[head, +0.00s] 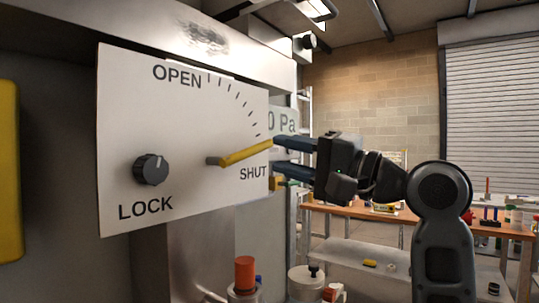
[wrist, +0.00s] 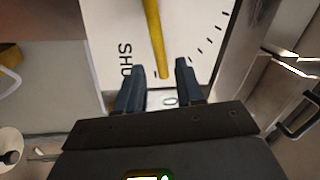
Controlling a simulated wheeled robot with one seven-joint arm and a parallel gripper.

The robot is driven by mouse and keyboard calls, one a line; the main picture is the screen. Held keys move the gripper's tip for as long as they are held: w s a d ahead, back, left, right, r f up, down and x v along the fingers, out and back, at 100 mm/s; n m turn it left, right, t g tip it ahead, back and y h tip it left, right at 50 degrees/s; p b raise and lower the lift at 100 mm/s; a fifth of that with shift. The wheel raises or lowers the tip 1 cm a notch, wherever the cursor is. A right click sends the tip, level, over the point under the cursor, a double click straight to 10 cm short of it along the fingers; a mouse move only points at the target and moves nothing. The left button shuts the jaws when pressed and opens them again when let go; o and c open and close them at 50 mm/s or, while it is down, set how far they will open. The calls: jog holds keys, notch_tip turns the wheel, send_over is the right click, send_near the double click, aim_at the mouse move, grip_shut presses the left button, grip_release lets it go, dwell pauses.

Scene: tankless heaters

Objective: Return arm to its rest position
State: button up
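My gripper (head: 282,157) is at the right edge of a white panel (head: 190,110) marked OPEN, SHUT and LOCK. A yellow lever (head: 245,154) on the panel points right and slightly up, near the SHUT label. In the wrist view my gripper (wrist: 158,85) has its two dark fingers apart. The lever's free end (wrist: 162,68) shows between the fingertips, with space on both sides. Whether the fingers touch it cannot be seen clearly. My arm reaches in from the right in the head view.
A dark round knob (head: 151,169) sits above LOCK. A yellow bar (head: 10,170) is at the far left. An orange-topped fitting (head: 245,273) and a white canister (head: 305,283) stand below the panel. A cluttered workbench (head: 420,222) stands behind my arm at the right.

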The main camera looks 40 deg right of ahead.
jog(key=shift+v, duration=0.85)
notch_tip(320, 180, down, 17)
jog(key=a+m+h, duration=0.1)
jog(key=m+h, duration=0.1)
jog(key=h, duration=0.3)
jog(key=s+a+f+n+g+h, duration=0.1)
jog(key=s+a+f, duration=0.1)
jog(key=s+f, duration=0.35)
jog(key=s+a+f+h, duration=0.1)
jog(key=s+f+h, duration=0.15)
jog(key=f, duration=0.65)
jog(key=s+a+f+n+g, duration=0.1)
jog(key=s+n, duration=0.3)
jog(key=s, duration=0.5)
jog(key=s+a+f+n+g+y, duration=0.1)
jog(key=s+a+f+n, duration=0.2)
jog(key=s, duration=0.6)
jog(key=s+a+f+n+g, duration=0.1)
jog(key=s+f+n, duration=0.3)
jog(key=s, duration=0.5)
jog(key=shift+s+a+f+n, duration=0.2)
jog(key=shift+s+a+n, duration=0.2)
jog(key=shift+a, duration=0.25)
